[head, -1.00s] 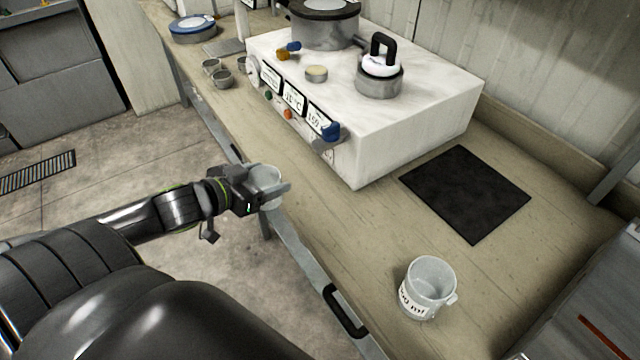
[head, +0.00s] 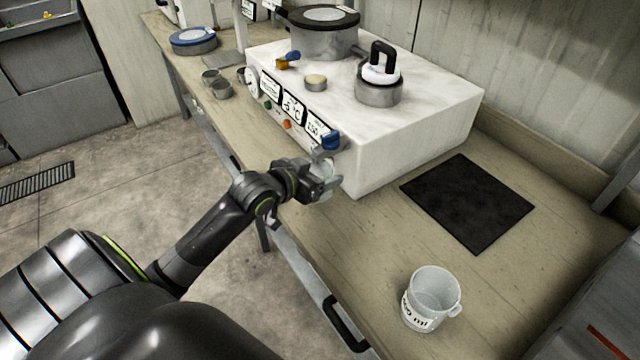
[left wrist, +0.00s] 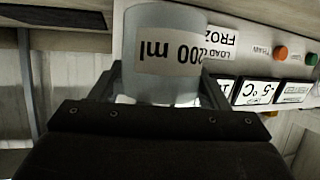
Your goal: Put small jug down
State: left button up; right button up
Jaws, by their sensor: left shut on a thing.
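The small jug (left wrist: 165,50) is pale and translucent with a "200 ml" label, and it fills the space between the fingers in the left wrist view. My left gripper (head: 325,178) is shut on it, in front of the white machine's front face near the bench edge. In the head view the jug is mostly hidden by the gripper. A larger jug (head: 432,295) with a black-print label stands upright on the bench at the lower right. My right gripper is not in view.
The white machine (head: 420,125) with displays and knobs stands behind the gripper. A black mat (head: 468,202) lies to its right. Small metal cups (head: 221,90) stand at the far left. Bare bench (head: 360,235) lies between gripper and larger jug.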

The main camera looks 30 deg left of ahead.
pick_arm(q)
notch_tip(320, 180, down, 4)
jog(key=shift+r, duration=0.2)
jog(key=shift+w+d+f, duration=0.1)
jog(key=shift+w+f, duration=0.05)
jog(key=shift+f, duration=0.05)
jog(key=o, duration=1)
jog(key=shift+f, duration=0.15)
jog(key=shift+r, duration=0.2)
jog(key=p+v, duration=0.1)
jog(key=v, duration=1.1)
jog(key=shift+f, duration=0.15)
